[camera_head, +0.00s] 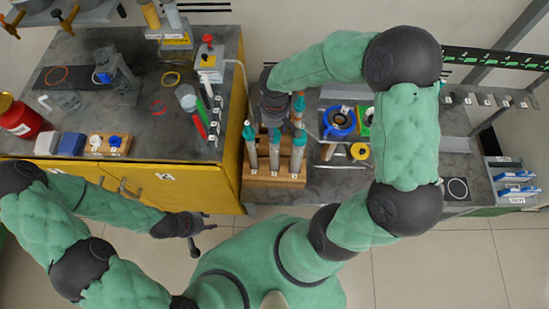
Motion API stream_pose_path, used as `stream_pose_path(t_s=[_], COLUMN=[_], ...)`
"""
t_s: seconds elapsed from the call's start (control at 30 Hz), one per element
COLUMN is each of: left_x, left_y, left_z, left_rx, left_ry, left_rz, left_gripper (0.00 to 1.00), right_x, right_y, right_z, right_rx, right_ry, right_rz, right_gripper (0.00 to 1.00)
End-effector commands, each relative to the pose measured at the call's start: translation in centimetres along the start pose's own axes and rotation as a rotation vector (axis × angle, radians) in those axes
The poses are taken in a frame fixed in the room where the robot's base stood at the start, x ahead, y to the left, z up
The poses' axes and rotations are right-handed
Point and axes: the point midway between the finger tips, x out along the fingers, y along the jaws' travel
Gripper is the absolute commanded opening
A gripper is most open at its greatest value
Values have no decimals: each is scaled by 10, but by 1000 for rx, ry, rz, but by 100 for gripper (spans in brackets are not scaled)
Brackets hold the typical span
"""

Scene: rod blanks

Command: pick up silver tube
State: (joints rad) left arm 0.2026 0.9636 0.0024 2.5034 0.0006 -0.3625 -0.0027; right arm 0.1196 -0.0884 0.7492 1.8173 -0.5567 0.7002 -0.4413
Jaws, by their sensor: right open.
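Silver tubes stand upright in a wooden rack (262,179) on the low grey bench at the centre. One silver tube (250,150) is at the left, one (275,152) in the middle and one (298,148) at the right, each with a teal tip. My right gripper (284,118) points down over the back of the rack, close to the tube tops. It is open; its fingertips are partly hidden by the tubes, and I see no tube held. My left gripper (205,231) is empty, with its fingers apart, in front of the yellow cabinet.
The yellow cabinet (228,155) with a dark worktop stands left of the rack. A red can (18,118), glass beakers and a red-buttoned box (208,62) are on it. Tape rolls (339,121) lie right of the rack. Open floor lies at the lower right.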

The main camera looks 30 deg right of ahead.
Motion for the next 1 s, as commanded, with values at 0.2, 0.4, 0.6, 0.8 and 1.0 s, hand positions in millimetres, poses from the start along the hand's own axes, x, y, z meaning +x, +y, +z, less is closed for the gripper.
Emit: stream_pose_path(t_s=[0.2, 0.4, 0.6, 0.8, 1.0], left_x=[9, 8, 8, 8, 0], left_y=[-3, -3, -3, -3, 0], left_z=[0, 0, 0, 0, 0], left_rx=[0, 0, 0, 0, 0], left_ry=[0, 0, 0, 0, 0], left_rz=[0, 0, 0, 0, 0], left_gripper=[40, 40, 40, 40, 40], right_x=[20, 19, 19, 18, 0], right_y=[0, 0, 0, 0, 1], right_z=[0, 0, 0, 0, -1], right_rx=[1, 1, 0, 0, 0], right_ry=[1, 1, 1, 1, 3], right_rz=[0, 1, 1, 1, 3], right_gripper=[47, 36, 0, 0, 0])
